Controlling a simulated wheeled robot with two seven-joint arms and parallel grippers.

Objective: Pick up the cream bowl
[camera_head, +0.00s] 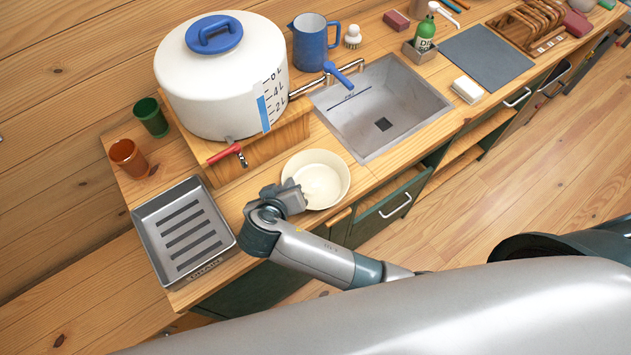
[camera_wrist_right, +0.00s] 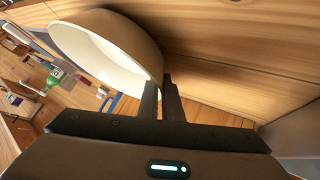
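The cream bowl (camera_head: 322,182) is upright at the counter's front part, left of the sink. My right gripper (camera_head: 290,196) is at the bowl's left rim. In the right wrist view the bowl (camera_wrist_right: 112,45) fills the upper left, and its wall runs down between the two close fingers of the right gripper (camera_wrist_right: 162,100). The gripper is shut on the bowl's rim. I cannot tell whether the bowl's base touches the counter. My left gripper is not in view.
A metal drying tray (camera_head: 228,238) lies left of the gripper. A large white water tank (camera_head: 190,95) with a red-handled tap (camera_head: 225,154) stands behind the bowl. The steel sink (camera_head: 350,128) is to the right. Orange (camera_head: 128,158) and green (camera_head: 150,117) cups stand at the left.

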